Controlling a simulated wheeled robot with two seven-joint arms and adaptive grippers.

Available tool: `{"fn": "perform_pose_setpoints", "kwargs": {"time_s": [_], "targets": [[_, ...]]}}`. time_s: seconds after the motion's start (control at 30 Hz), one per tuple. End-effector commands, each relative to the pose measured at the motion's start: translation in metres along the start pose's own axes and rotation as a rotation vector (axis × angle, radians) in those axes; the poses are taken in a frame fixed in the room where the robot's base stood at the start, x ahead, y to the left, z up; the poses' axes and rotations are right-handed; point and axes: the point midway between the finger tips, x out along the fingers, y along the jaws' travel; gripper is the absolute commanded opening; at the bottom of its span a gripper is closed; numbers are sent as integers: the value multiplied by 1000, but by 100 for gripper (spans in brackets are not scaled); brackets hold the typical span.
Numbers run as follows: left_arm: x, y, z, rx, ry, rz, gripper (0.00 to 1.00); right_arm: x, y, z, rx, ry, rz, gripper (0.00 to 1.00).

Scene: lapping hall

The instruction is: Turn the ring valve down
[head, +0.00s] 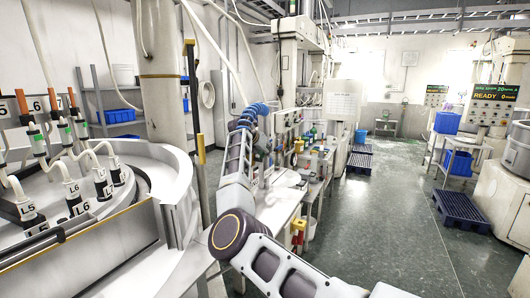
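No part is plainly marked as the ring valve. On the round lapping machine (150,225) at the left, several upright valve fittings with orange and green bands, such as this banded fitting (38,140), stand on hoses beside number plates. Below them are white hose ends with black collars marked L5 and L6, such as the L6 hose end (75,192). One arm of mine comes in from the bottom right, bends at its elbow and reaches up in the middle, close to blue ribbed hose. I cannot make out fingers at its far end. My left gripper is not in view.
A thick column (160,80) and a thin post with yellow parts (197,130) stand between the round machine and my arm. A cluttered bench (315,160) lies beyond the arm.

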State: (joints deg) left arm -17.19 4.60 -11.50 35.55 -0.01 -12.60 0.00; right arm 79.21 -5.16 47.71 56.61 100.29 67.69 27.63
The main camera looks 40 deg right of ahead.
Motion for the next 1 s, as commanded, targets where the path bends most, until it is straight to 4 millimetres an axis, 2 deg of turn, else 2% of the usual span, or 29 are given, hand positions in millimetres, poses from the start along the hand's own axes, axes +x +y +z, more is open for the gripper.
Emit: {"fn": "perform_pose_setpoints", "kwargs": {"time_s": [0.47, 0.67, 1.0], "targets": [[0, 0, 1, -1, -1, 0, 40, -5, 1, -2, -1, 3, 0, 29], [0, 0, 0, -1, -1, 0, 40, -21, 1, -2, -1, 4, 0, 29], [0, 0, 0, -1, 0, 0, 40, -65, 1, -2, -1, 2, 1, 29]]}}
